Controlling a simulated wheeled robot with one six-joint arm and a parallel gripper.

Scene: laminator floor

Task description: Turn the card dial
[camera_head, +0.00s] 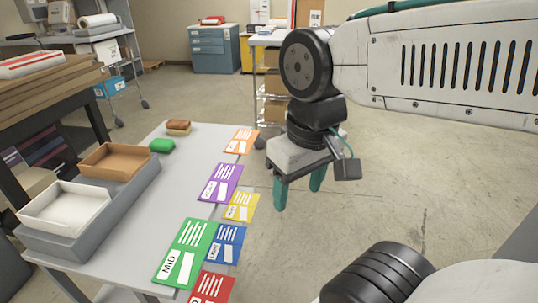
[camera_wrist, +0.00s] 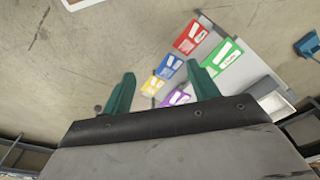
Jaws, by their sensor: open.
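My gripper (camera_head: 299,192) is open and empty, with its two green fingers pointing down over the floor to the right of the grey table. In the wrist view the fingers (camera_wrist: 160,70) are spread apart with nothing between them. Coloured cards lie along the table's right edge: an orange card (camera_head: 241,141), a purple card (camera_head: 220,184), a yellow card (camera_head: 242,206), a blue card (camera_head: 227,245), a green card (camera_head: 186,251) marked "MID" and a red card (camera_head: 211,287). I cannot make out a card dial in either view.
The grey table (camera_head: 184,202) holds a grey holder with a white tray (camera_head: 67,209) and a brown tray (camera_head: 117,160), a green block (camera_head: 161,145) and a brown-and-tan block (camera_head: 178,126). A white wheeled cart (camera_head: 270,40) stands behind my arm. Floor right of the table is clear.

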